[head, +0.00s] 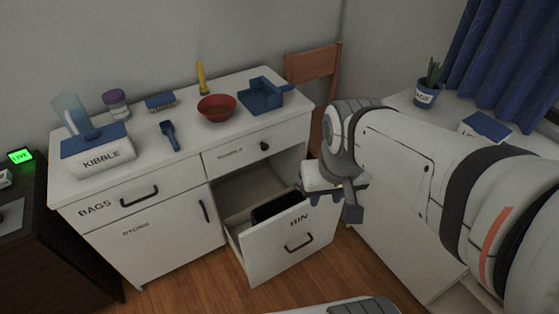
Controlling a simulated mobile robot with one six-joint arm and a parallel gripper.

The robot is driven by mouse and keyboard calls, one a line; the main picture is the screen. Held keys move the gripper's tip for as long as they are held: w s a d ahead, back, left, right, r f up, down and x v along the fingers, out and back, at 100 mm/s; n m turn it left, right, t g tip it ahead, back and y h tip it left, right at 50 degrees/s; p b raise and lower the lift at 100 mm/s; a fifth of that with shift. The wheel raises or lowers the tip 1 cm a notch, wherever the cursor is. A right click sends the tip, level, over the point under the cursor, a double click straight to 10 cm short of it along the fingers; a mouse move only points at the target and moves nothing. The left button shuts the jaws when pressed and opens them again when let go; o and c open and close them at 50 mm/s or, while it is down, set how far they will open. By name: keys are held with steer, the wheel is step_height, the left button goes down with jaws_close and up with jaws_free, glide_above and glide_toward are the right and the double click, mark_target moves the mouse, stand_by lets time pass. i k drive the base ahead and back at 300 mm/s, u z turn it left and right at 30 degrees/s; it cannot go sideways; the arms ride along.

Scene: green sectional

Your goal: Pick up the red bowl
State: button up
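The red bowl (216,108) stands upright on the white cabinet top, right of the middle. It looks empty or nearly so, but its inside is too small to read clearly. My gripper (332,198) is to the right of the cabinet, in front of the open drawer's right end. It is lower in the picture than the bowl and well apart from it. Its dark fingers point down. The frame does not show clearly whether they are apart, and I see nothing held.
A blue dustpan (262,97), yellow-handled item (203,78), brush (160,101), blue scoop (170,135), purple-lidded jar (117,103) and KIBBLE box (98,150) share the top. The BIN drawer (290,248) stands open below. A chair (315,66) is behind right.

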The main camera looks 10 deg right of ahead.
mark_target(215, 107)
steer(key=z, duration=1.1)
steer(key=k, duration=1)
steer(key=u, duration=0.75)
steer(key=i, duration=1.5)
steer(key=u, duration=0.1)
